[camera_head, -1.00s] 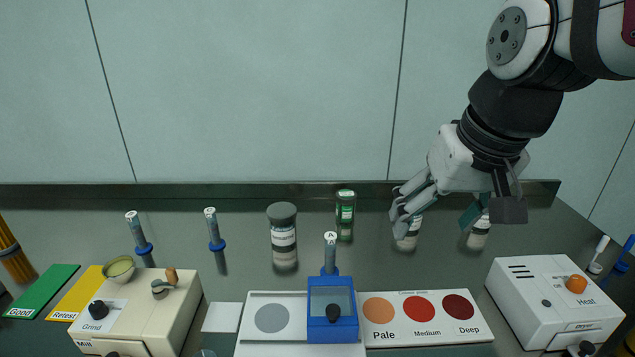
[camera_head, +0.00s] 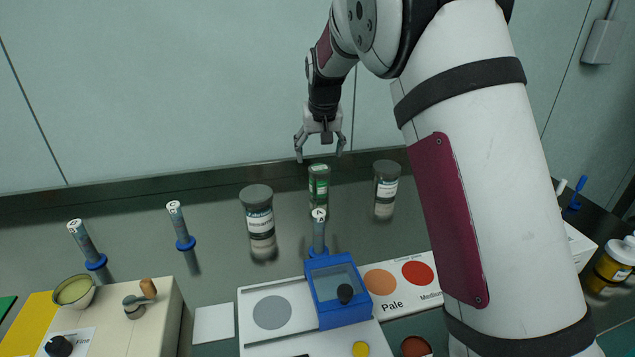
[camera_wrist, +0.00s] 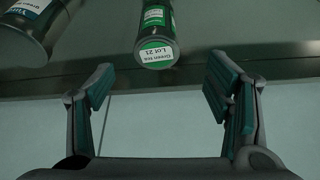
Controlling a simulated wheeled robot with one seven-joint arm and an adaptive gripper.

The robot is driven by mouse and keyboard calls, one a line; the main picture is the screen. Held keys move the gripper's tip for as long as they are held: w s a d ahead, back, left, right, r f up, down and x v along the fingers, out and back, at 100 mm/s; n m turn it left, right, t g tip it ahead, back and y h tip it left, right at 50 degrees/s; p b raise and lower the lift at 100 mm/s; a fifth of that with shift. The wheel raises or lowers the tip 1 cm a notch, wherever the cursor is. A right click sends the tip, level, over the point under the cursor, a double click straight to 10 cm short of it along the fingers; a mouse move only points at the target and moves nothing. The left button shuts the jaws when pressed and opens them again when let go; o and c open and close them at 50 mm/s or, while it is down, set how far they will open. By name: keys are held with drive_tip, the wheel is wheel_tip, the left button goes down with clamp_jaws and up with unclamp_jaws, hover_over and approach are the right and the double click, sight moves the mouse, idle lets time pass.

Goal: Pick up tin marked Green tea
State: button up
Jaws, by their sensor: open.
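The Green tea tin (camera_head: 319,184) is a small dark tin with a green label, standing upright at the back of the bench. In the wrist view the tin (camera_wrist: 157,32) shows a green band and a white label reading Green tea, Lot 21. My gripper (camera_head: 320,155) is open and empty just above and behind the tin, pointing down. In the wrist view the two fingers of my gripper (camera_wrist: 163,85) are spread wide, and the tin lies beyond their tips, roughly between them.
A larger dark-lidded jar (camera_head: 259,215) stands left of the tin and another jar (camera_head: 386,182) to its right. The back ledge (camera_head: 150,190) runs close behind.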

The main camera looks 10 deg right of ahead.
sight(318, 169)
drive_tip(key=x, duration=0.8)
drive_tip(key=shift+f, duration=0.1)
drive_tip(key=x, duration=0.5)
drive_tip(key=shift+d, duration=0.2)
drive_tip(key=c, duration=1.5)
drive_tip(key=shift+o, duration=0.2)
